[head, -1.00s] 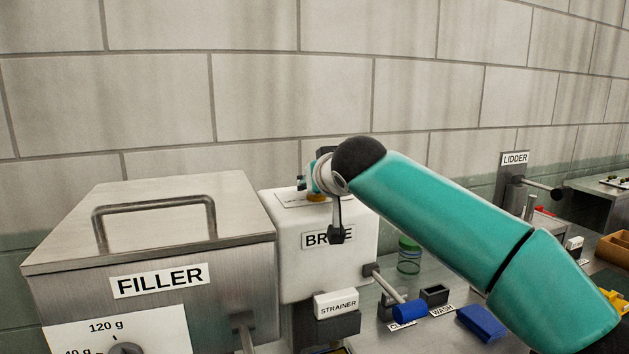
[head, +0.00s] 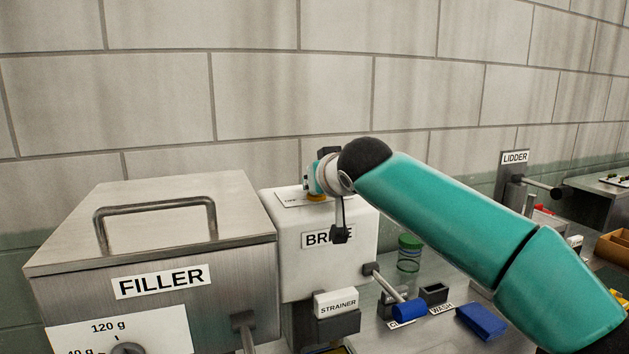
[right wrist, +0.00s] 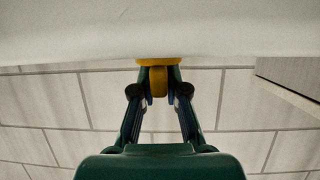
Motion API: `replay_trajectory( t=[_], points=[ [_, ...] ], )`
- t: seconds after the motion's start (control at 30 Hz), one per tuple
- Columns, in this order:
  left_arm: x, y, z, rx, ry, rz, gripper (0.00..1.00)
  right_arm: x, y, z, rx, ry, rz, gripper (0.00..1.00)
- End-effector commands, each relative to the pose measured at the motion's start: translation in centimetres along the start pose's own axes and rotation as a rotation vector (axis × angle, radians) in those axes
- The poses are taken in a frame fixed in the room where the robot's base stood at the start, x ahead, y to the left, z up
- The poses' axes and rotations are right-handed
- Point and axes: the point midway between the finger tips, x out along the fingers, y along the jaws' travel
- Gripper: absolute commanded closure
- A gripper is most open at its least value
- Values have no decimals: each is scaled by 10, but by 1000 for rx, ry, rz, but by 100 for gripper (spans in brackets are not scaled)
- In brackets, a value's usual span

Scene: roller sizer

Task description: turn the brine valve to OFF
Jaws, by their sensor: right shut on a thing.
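The brine tank (head: 288,259) is a white box with a BRINE label, partly covered by my right arm, in the head view. The yellow brine valve (head: 317,197) sits on its top, mostly hidden behind my right wrist. In the right wrist view, my right gripper (right wrist: 158,88) is shut on the valve's yellow handle (right wrist: 158,80), which meets the white tank surface (right wrist: 70,30). A small printed plate (head: 290,200) lies on the tank top beside the valve; its lettering is too small and covered to read. My left gripper is not in view.
The steel filler (head: 150,250) stands left of the tank. In front are the strainer block (head: 336,304), a blue-ended lever (head: 408,311), a blue block (head: 481,321) and a green-lidded jar (head: 409,252). The lidder (head: 514,190) is farther right. The wall is close behind.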

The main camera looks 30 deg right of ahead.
Motion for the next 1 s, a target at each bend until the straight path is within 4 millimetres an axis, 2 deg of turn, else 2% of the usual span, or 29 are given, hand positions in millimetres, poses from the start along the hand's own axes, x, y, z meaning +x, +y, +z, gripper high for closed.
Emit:
replay_trajectory(
  t=[0.5, 1.0],
  points=[
    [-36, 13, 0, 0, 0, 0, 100, -1, 0, -2, -91, 0, -235, 100],
    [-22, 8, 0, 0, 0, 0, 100, 1, -3, 1, -213, 2, -519, 100]
  ],
)
